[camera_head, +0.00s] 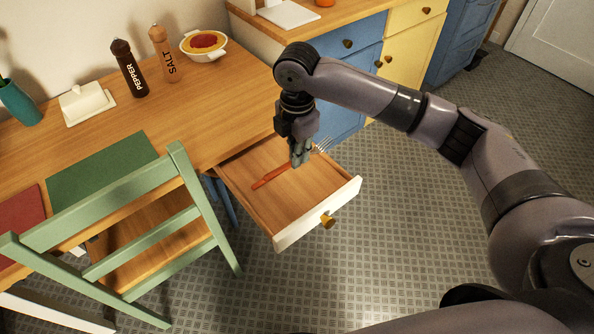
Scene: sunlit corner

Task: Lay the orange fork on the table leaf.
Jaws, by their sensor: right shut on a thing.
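The orange fork (271,177) has an orange handle and metal tines, and it shows over the open drawer (290,209) of the wooden table. Its tines point up and to the right, past my right gripper. My right gripper (298,163) points down over the drawer and is shut on the fork near its middle. I cannot tell whether the fork touches the drawer floor. The table (222,108) spreads to the left of the gripper. My left gripper is not in view.
A green chair (150,219) stands before the table, left of the drawer. A green mat (101,172), pepper mill (129,69), salt mill (164,55), butter dish (87,104) and pie dish (204,45) are on the table. Bare wood lies between the mat and the drawer.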

